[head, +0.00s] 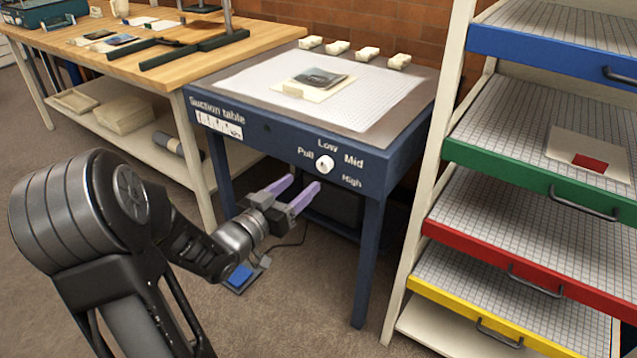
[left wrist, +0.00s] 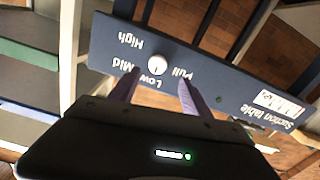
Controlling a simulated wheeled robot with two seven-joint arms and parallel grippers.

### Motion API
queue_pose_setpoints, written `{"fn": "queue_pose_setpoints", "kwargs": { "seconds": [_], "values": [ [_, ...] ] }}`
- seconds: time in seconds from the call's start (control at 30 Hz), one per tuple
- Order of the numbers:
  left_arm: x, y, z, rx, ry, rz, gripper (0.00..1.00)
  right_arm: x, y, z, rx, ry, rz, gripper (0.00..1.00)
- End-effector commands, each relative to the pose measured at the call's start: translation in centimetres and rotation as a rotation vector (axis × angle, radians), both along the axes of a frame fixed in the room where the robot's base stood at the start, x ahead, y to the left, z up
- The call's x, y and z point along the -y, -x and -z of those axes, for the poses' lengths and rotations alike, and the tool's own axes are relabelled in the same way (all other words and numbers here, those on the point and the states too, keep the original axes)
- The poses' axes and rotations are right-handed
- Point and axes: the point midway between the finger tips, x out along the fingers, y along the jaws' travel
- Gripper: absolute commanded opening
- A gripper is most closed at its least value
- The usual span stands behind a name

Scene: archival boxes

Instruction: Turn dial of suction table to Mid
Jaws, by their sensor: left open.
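The suction table (head: 281,140) is dark blue with a white gridded top. Its white dial (head: 324,165) is on the front panel, ringed by the labels Pull, Low, Mid and High. The dial's exact setting is too small to tell. My left gripper (head: 301,187) has purple fingers, is open and empty, and is just in front of and below the dial in the head view. In the left wrist view the dial (left wrist: 157,65) appears upside down beyond the gap between the two fingertips (left wrist: 160,80), apart from them. My right gripper is not in view.
A drawer rack (head: 543,190) with blue, green, red and yellow fronts stands close on the right. A wooden workbench (head: 250,38) is at the left. A blue pedal (head: 240,277) lies on the floor. A card with a dark picture (head: 315,82) and white blocks (head: 368,54) lie on the suction table.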

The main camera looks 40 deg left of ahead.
Motion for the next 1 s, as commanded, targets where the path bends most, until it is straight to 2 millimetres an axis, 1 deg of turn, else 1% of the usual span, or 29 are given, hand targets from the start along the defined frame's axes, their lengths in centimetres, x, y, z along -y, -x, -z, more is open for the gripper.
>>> {"fn": "queue_pose_setpoints", "kwargs": {
  "seconds": [0.03,0.1,0.33,0.47,0.57,0.9,1.0],
  "values": [
    [0.2,0.0,-0.4,0.012,0.008,0.009,0.56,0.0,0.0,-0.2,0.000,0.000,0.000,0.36],
    [0.3,0.0,-0.5,0.015,0.015,0.013,0.56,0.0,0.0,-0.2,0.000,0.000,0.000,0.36],
    [0.3,-0.1,-0.4,0.013,0.014,0.012,0.56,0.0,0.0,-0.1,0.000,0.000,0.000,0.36],
    [0.3,-0.7,-0.3,0.013,0.014,0.012,0.56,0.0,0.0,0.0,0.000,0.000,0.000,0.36],
    [0.3,-1.7,-0.3,0.012,0.013,0.013,0.56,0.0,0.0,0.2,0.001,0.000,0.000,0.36],
    [0.2,-6.7,-0.2,0.012,0.013,0.012,0.56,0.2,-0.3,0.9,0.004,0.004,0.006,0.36],
    [0.2,-7.6,-0.3,0.013,0.013,0.012,0.56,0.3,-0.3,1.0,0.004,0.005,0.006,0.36]
  ]
}}
